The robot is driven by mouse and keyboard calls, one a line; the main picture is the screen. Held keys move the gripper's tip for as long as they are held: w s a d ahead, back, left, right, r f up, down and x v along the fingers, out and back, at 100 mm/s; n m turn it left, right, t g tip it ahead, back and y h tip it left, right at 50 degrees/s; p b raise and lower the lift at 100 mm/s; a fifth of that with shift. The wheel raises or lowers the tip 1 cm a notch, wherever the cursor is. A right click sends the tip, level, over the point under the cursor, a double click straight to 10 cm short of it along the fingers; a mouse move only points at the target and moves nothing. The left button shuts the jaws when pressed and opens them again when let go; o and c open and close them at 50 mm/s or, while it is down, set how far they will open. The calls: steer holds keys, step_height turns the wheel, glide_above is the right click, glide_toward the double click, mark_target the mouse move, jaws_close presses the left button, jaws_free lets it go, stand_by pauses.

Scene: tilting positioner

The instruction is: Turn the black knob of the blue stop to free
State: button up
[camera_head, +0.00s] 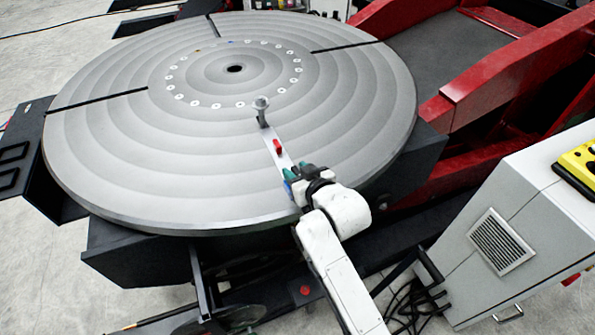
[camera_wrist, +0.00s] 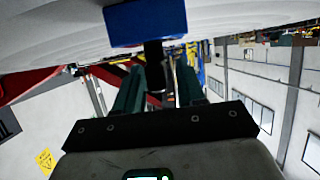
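The blue stop (camera_head: 288,174) shows as a small blue patch at the near end of a light strip on the round grey table, mostly hidden by my gripper. In the wrist view the blue stop (camera_wrist: 146,22) is a blue block at the top, with the black knob (camera_wrist: 154,54) sticking out towards me. My gripper (camera_wrist: 158,68) has its two dark green fingers apart, one on each side of the knob. A gap shows on the right side; contact on the left cannot be told. In the head view my gripper (camera_head: 291,169) is at the table's near rim.
A red part (camera_head: 278,146) and a grey upright post with a round top (camera_head: 261,110) stand on the strip beyond the stop. The large round table (camera_head: 120,150) fills the middle. A white cabinet (camera_head: 500,240) stands right, and red beams (camera_head: 510,70) lie behind.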

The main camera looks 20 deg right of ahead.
steer(key=b+v, duration=0.1)
steer(key=v, duration=0.9)
steer(key=shift+s+r, duration=0.15)
steer(key=shift+s, duration=0.2)
stand_by(0.3)
